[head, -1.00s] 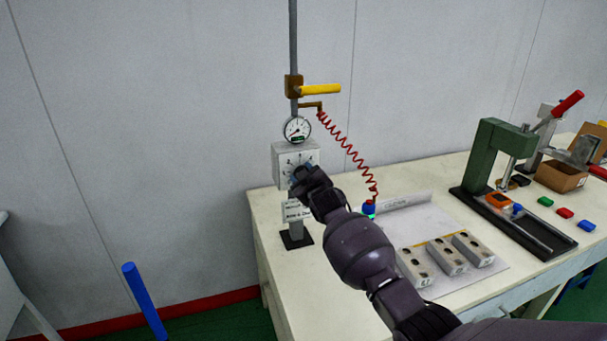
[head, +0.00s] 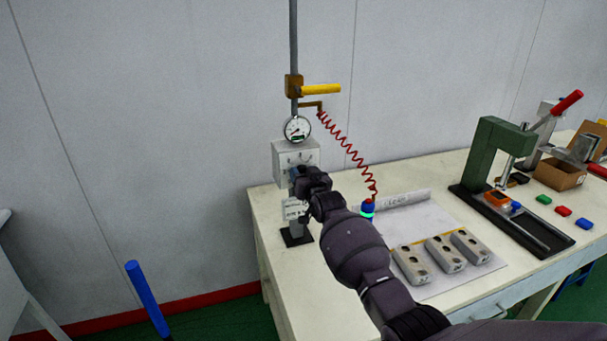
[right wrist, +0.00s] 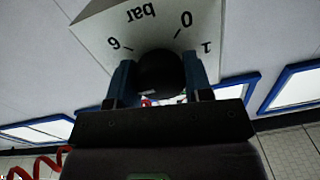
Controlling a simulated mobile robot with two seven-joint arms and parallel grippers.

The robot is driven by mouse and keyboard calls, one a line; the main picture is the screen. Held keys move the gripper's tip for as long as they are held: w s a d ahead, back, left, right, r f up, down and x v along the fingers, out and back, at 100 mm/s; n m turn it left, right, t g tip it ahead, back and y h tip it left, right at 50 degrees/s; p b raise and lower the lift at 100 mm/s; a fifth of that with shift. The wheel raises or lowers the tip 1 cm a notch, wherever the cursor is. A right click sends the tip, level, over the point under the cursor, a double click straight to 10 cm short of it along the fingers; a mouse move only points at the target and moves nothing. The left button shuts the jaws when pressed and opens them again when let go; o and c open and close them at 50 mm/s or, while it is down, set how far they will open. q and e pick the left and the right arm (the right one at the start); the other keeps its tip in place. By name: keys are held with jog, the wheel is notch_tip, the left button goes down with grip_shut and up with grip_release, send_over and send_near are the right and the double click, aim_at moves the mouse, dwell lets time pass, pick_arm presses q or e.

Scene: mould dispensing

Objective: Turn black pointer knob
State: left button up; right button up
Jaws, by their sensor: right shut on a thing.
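The black pointer knob (right wrist: 160,72) sits on the light grey regulator box, below the upside-down printed word "bar" and a scale with 0, 1 and 6. My right gripper (right wrist: 159,76) has its two blue fingers on either side of the knob, shut on it. The regulator box (head: 308,151) stands on a post at the table's left back corner. In the head view my right gripper (head: 296,174) is at the box's front face and hides the knob. A round white dial gauge (head: 297,129) sits above the box. My left gripper is not in view.
A yellow-handled valve (head: 320,89) is on the pipe above. A coiled red hose (head: 345,148) hangs to a blue bottle (head: 368,208). Several grey mould blocks (head: 446,254) lie on a paper sheet. A green press (head: 493,155) stands further right.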

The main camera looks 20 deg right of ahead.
dwell(0.3)
jog(key=o, duration=0.9)
jog(key=shift+s, duration=0.1)
jog(key=shift+s+d+p, duration=0.15)
jog(key=shift+s+d, duration=0.05)
jog(key=shift+s, duration=2.45)
jog(key=shift+s+d+p, duration=0.15)
jog(key=shift+s, duration=2.5)
